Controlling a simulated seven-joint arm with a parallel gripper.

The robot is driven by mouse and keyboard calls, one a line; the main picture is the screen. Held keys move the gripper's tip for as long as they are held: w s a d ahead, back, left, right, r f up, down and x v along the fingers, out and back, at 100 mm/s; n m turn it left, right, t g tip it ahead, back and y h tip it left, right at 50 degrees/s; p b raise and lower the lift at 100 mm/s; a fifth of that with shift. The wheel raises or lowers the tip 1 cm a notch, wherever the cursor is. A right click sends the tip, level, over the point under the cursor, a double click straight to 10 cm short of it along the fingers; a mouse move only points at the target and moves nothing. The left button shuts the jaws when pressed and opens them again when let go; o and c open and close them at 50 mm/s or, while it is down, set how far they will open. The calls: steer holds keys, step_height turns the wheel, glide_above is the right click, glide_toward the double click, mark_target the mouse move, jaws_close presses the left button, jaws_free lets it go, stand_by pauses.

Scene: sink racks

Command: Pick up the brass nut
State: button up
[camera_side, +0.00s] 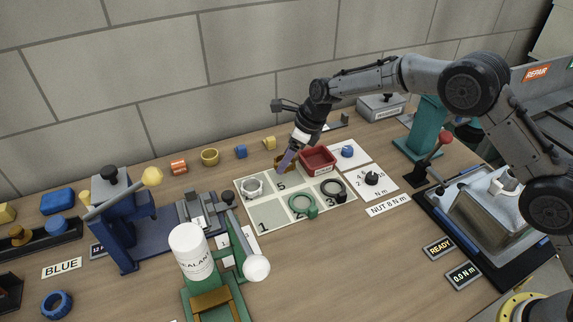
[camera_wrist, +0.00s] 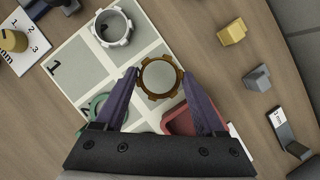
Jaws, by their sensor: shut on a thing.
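The brass nut (camera_wrist: 158,96) is a notched ring that sits between the two purple fingers of my gripper (camera_wrist: 160,75) in the wrist view. The fingers touch it from both sides. In the side view my gripper (camera_side: 285,160) points down at the back of the numbered mat (camera_side: 269,217), and a small brown part of the nut (camera_side: 279,163) shows beside the fingers. I cannot tell whether the nut is clear of the mat.
A red tray (camera_side: 318,168) is close to the right of my gripper. A white ring (camera_side: 244,188), a green ring (camera_side: 294,212) and a dark ring (camera_side: 325,193) stand on the mat. Small blocks lie behind. A blue lever fixture (camera_side: 120,215) stands at left.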

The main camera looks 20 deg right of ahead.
steer(key=s+d+r, duration=0.5)
steer(key=s+r, duration=0.4)
steer(key=s, duration=0.4)
steer(key=shift+r, duration=0.25)
stand_by(1.3)
steer(key=s+d+r+n+g, duration=0.1)
steer(key=s+d+r+n, duration=0.1)
steer(key=s+d, duration=0.75)
steer(key=s+d+r+n+y, duration=0.1)
steer(key=s+d+r, duration=0.25)
steer(key=d, duration=1.15)
steer(key=s+d+r+n+g, duration=0.1)
steer(key=s+d+r+n, duration=0.1)
steer(key=s+d, duration=0.75)
steer(key=shift+w+d+f, duration=0.35)
steer(key=shift+d+f, duration=0.1)
steer(key=shift+f, duration=0.3)
steer(key=shift+w+d+f, duration=0.35)
steer(key=shift+d+f, duration=0.05)
steer(key=shift+f, duration=0.4)
steer(key=shift+w+d+f, duration=0.35)
steer(key=shift+d+f, duration=0.1)
steer(key=shift+f, duration=0.3)
